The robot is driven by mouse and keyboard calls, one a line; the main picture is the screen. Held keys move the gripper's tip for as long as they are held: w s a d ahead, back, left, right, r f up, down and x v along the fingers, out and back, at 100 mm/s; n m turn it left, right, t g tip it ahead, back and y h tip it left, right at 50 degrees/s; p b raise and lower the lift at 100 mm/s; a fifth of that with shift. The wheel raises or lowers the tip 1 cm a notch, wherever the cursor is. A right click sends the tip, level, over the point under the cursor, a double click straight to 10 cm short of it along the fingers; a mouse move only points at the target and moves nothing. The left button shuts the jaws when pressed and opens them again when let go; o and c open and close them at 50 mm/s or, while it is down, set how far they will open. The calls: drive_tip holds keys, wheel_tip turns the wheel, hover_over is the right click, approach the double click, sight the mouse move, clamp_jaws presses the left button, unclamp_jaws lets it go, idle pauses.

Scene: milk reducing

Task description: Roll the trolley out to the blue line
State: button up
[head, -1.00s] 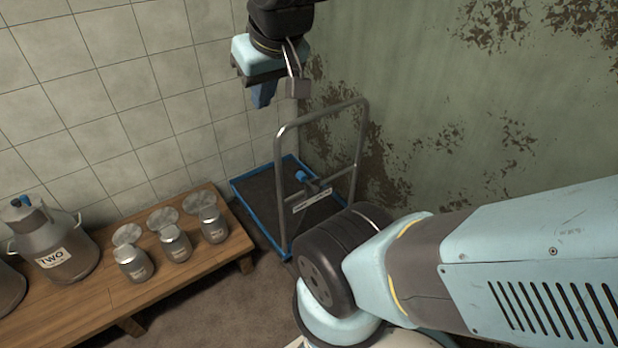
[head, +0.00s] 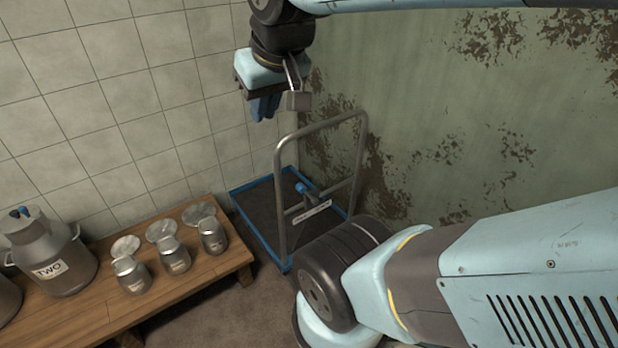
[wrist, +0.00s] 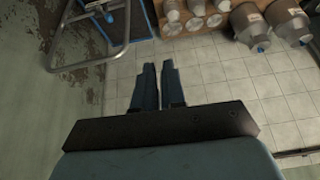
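The trolley has a dark deck with a blue rim (head: 252,238) and an upright grey tube handle (head: 320,125). It stands in the corner between the tiled wall and the green wall. A blue-ended lever (head: 303,188) and a white label (head: 312,212) show at the handle's crossbar. My gripper (head: 264,108) is in the air, up and left of the handle in the head view, pointing down and empty. In the wrist view its fingers (wrist: 159,84) have a narrow gap, and the trolley's handle (wrist: 88,66) is at upper left, apart from them. No blue floor line is visible.
A wooden bench (head: 205,268) stands left of the trolley. It holds several small metal cans with lids beside them and a large can marked TWO (head: 52,262). My arm hides part of the trolley's near side.

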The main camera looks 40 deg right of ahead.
drive_tip(key=shift+o, duration=0.8)
drive_tip(key=shift+w+d+f+m, duration=0.1)
drive_tip(key=shift+w+f+m, duration=0.1)
drive_tip(key=shift+w+m, duration=0.15)
drive_tip(key=o, duration=0.6)
drive_tip(key=w+f+m+g, duration=0.1)
drive_tip(key=m, duration=0.1)
drive_tip(key=w+d+m+y, duration=0.1)
drive_tip(key=m, duration=0.1)
drive_tip(key=w+f+m+g, duration=0.1)
drive_tip(key=w+m, duration=0.1)
drive_tip(key=m, duration=0.1)
drive_tip(key=shift+d+f+g+y, duration=0.25)
drive_tip(key=shift+f+g+y, duration=0.05)
drive_tip(key=shift+f+y, duration=0.1)
drive_tip(key=w+d+f+m+y, duration=0.2)
drive_tip(key=w+m, duration=0.2)
drive_tip(key=m, duration=0.2)
drive_tip(key=n+t+y, duration=0.2)
drive_tip(key=n+t, duration=1)
drive_tip(key=n, duration=2.4)
approach(332, 123)
drive_tip(key=x, duration=1.1)
drive_tip(key=shift+w, duration=0.25)
drive_tip(key=shift+c, duration=0.4)
clamp_jaws()
